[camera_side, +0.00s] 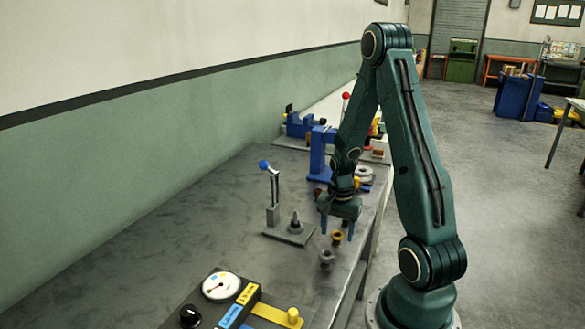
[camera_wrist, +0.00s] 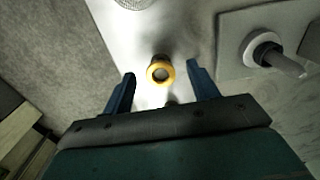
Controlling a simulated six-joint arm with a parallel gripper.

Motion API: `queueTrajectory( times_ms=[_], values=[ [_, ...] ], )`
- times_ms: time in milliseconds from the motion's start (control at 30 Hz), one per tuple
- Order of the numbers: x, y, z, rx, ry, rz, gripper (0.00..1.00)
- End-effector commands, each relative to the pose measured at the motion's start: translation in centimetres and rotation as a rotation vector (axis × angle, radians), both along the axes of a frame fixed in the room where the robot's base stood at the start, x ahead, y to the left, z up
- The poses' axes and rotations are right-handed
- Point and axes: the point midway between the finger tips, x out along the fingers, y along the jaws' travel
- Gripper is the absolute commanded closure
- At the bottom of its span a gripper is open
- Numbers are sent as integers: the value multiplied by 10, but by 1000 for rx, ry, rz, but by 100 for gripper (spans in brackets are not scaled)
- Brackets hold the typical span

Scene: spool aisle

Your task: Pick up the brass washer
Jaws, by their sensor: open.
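The brass washer (camera_wrist: 160,70) shows in the wrist view as a yellow ring with a dark centre, between the two blue fingertips. In the side view it is a small brass-coloured piece (camera_side: 336,238) on the grey bench, just below my gripper (camera_side: 337,228). My gripper points down with its fingers apart, one on each side of the washer; it also shows in the wrist view (camera_wrist: 161,69). Nothing is held. I cannot tell how far the fingertips are above the bench. A small dark piece behind the washer is mostly hidden by the gripper body in the wrist view.
A dark grey spool (camera_side: 326,258) stands close in front of the washer. A base plate with a short post (camera_side: 295,226) and a blue-knobbed lever (camera_side: 270,185) are to the left. A dial panel (camera_side: 221,286) is at the front. Blue fixtures stand behind. The bench edge is close on the right.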

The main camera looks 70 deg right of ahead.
Motion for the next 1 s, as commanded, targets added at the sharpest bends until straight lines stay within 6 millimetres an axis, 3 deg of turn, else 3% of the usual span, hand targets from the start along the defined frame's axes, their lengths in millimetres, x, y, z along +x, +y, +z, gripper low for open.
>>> queueTrajectory(
  times_ms=[633, 667, 900, 1000],
  values=[
    [0, 0, -4, 0, 0, 0, 41],
    [0, 0, -4, 0, 0, 0, 43],
    [0, 0, -4, 0, 0, 0, 89],
    [0, 0, -4, 0, 0, 0, 89]
  ],
)
